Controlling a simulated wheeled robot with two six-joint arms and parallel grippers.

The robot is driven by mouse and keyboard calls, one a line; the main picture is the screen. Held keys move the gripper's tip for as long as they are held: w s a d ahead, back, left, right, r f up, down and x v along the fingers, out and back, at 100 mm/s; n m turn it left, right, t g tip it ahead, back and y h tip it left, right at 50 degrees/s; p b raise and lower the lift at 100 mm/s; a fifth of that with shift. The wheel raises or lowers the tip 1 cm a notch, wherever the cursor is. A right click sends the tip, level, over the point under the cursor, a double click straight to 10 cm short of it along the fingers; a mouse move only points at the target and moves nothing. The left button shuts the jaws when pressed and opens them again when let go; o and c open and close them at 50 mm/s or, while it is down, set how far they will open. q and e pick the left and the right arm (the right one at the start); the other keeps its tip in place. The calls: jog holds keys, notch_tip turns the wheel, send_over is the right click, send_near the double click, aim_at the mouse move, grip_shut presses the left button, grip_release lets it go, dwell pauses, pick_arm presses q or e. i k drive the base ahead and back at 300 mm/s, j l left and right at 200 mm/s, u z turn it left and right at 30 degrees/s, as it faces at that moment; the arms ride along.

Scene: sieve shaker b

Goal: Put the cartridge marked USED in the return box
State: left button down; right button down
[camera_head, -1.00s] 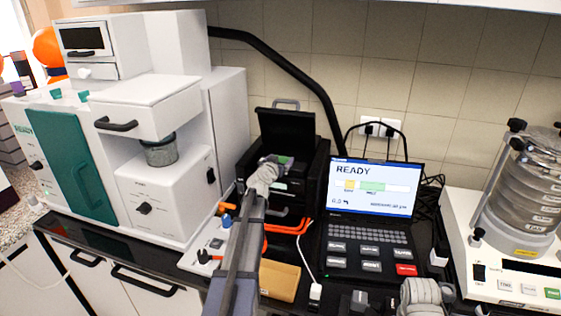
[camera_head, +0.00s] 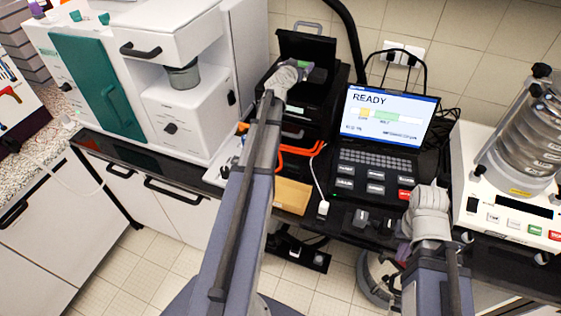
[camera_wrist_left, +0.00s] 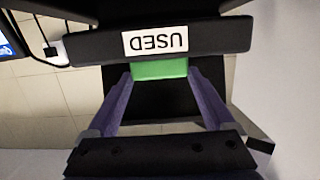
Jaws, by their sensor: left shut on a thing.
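The cartridge in the left wrist view is a dark bar (camera_wrist_left: 225,36) with a white label reading USED, upside down, and a green part below it. My left gripper (camera_wrist_left: 160,82) is shut on it, with one finger on each side of the green part. In the head view, my left gripper (camera_head: 303,72) is at the black device with the raised lid (camera_head: 306,45), and a bit of green shows at its tip. My right gripper (camera_head: 405,250) is low by the counter's front edge; its fingers are mostly hidden by its wrist. I cannot make out which thing is the return box.
A laptop (camera_head: 385,120) reading READY stands right of the black device. A tan flat item (camera_head: 292,196) and orange handles (camera_head: 300,150) lie in front. A white machine (camera_head: 185,105) is left, a sieve shaker (camera_head: 525,150) right. A black tray (camera_head: 298,252) is below the counter.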

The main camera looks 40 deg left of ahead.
aim_at(276, 194)
jog(key=k+l, duration=0.15)
jog(key=k, duration=0.25)
jog(key=k+l, duration=0.15)
jog(key=k, duration=0.25)
